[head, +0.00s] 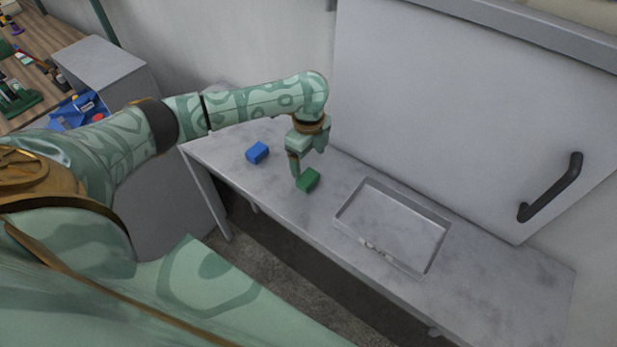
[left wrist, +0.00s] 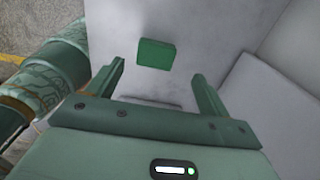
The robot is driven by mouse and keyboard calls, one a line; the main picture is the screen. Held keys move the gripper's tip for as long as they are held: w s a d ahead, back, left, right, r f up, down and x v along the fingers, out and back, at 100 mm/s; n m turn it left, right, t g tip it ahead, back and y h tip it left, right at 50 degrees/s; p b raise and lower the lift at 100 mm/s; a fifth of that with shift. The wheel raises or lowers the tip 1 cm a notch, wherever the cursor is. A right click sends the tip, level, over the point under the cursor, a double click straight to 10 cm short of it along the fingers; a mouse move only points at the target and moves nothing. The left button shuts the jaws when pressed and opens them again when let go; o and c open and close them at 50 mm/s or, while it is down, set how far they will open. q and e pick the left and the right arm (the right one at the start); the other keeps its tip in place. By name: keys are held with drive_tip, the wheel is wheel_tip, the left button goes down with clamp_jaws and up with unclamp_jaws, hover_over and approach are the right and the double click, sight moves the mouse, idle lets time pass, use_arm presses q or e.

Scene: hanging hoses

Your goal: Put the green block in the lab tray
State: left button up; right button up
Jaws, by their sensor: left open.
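The green block (head: 308,180) lies on the grey bench, left of the lab tray. It also shows in the left wrist view (left wrist: 157,54), beyond my fingertips and between their lines. My left gripper (head: 308,165) is open and empty, pointing down just above and behind the green block. Its two fingers show in the left wrist view (left wrist: 158,75), apart from the block. The lab tray (head: 428,268) is a shallow grey rectangle on the bench and looks empty. My right gripper is in neither view.
A blue block (head: 257,152) lies on the bench left of the green block. A large pale panel with a black handle (head: 552,188) stands behind the bench (head: 500,293). The bench right of the tray is clear. A grey cabinet (head: 100,65) stands at the far left.

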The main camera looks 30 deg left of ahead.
sight(308, 176)
use_arm(q)
drive_tip(key=f, duration=0.2)
drive_tip(key=f+b, duration=0.1)
drive_tip(key=f, duration=0.1)
drive_tip(key=f+b, duration=0.1)
drive_tip(key=f, duration=0.1)
drive_tip(key=shift+s+d+f, duration=0.1)
drive_tip(key=shift+s, duration=0.2)
drive_tip(key=shift+c, duration=0.7)
drive_tip(key=c, duration=1)
drive_tip(key=shift+r, duration=0.25)
drive_tip(key=shift+c, duration=0.2)
